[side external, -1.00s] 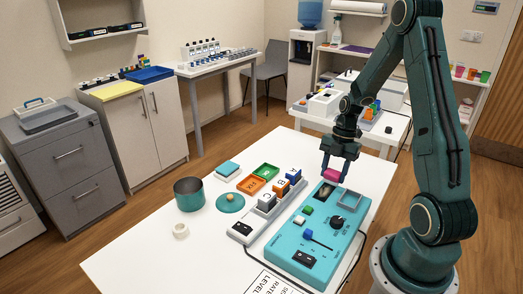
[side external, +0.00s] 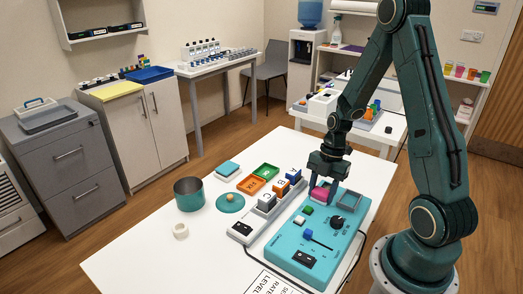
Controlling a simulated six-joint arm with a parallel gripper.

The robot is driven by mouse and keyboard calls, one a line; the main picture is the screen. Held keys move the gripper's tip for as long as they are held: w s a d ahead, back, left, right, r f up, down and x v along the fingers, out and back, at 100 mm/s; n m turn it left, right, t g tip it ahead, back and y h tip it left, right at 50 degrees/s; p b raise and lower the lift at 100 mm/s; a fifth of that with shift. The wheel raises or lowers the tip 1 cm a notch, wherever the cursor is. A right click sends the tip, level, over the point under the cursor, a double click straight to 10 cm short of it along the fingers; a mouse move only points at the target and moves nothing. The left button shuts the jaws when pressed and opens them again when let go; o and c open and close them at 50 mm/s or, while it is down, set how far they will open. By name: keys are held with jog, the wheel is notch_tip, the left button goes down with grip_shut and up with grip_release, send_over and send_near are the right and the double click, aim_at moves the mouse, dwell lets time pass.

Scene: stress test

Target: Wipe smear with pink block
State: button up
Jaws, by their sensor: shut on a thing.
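My gripper (side external: 322,188) is shut on the pink block (side external: 319,194) at the far left part of the teal panel (side external: 290,247). The block is down at the panel's face; I cannot tell whether it touches it. No smear shows now; the block and fingers cover the patch of panel where a dark mark showed before.

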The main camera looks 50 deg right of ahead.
jog(key=shift+d, duration=3.8)
jog(key=shift+d+r, duration=0.1)
jog(key=shift+r, duration=0.05)
notch_tip(320, 180, up, 8)
jog(key=shift+w+d, duration=0.15)
jog(key=shift+w, duration=0.05)
jog(key=shift+f, duration=0.2)
